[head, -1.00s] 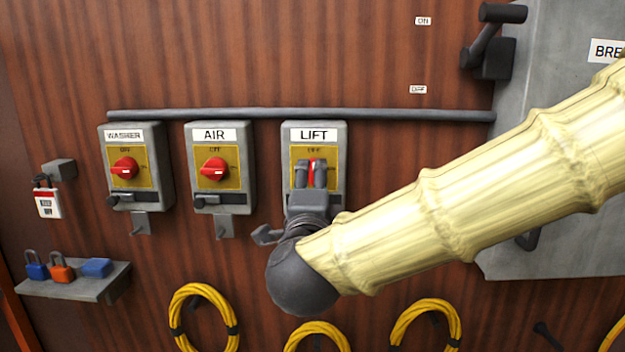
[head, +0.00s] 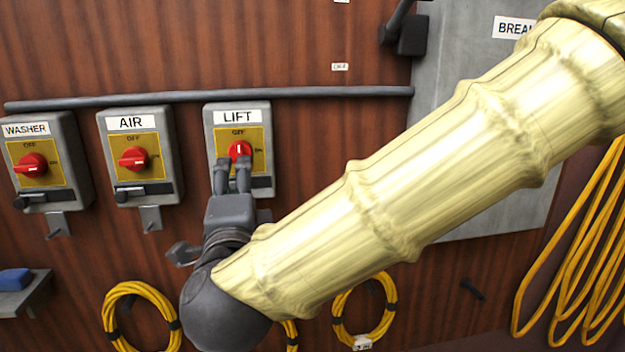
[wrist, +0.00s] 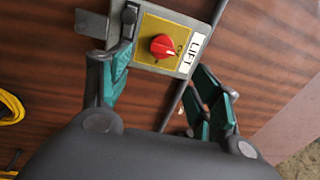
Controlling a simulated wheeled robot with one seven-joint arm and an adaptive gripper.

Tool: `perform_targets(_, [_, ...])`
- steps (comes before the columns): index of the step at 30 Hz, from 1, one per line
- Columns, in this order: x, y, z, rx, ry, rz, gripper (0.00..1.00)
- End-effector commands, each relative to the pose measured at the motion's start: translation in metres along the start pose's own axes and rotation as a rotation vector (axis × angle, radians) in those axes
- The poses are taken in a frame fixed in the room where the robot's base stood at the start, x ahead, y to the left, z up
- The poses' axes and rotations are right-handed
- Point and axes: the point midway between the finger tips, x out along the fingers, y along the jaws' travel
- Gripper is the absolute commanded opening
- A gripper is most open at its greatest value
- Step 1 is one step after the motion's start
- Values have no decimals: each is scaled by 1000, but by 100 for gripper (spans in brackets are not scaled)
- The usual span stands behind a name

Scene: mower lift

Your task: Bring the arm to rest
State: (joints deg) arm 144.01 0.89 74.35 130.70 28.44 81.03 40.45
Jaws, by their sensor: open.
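My gripper (head: 233,165) is open and empty, in front of the lower part of the LIFT switch box (head: 262,142) in the head view. The red LIFT knob (head: 240,149) shows just above the fingertips, its white mark upright toward OFF. In the wrist view, the LIFT box (wrist: 186,65) and its red knob (wrist: 163,46) lie beyond the spread fingers (wrist: 168,95); nothing is between the finger pads. My arm in its pale yellow cover runs from the upper right to the dark wrist. The gripper hides part of the LIFT box's lower edge.
The AIR box (head: 165,150) and WASHER box (head: 70,160) stand left of LIFT under a grey conduit (head: 300,92). A grey breaker panel (head: 450,75) is behind my arm. Yellow coils (head: 110,310) hang below. A shelf (head: 35,295) with a blue padlock (head: 14,280) is at lower left.

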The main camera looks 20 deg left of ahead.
Motion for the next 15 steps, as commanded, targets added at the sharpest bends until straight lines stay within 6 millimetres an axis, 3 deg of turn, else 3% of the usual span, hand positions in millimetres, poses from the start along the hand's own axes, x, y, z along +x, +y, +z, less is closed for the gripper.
perform_targets(5, [2,7,-4,-7,1,11,63])
perform_targets(8, [8,31,-16,-38,4,47,63])
perform_targets(11, [16,73,-36,-91,2,111,63])
perform_targets(15, [21,146,-71,-182,-10,224,63])
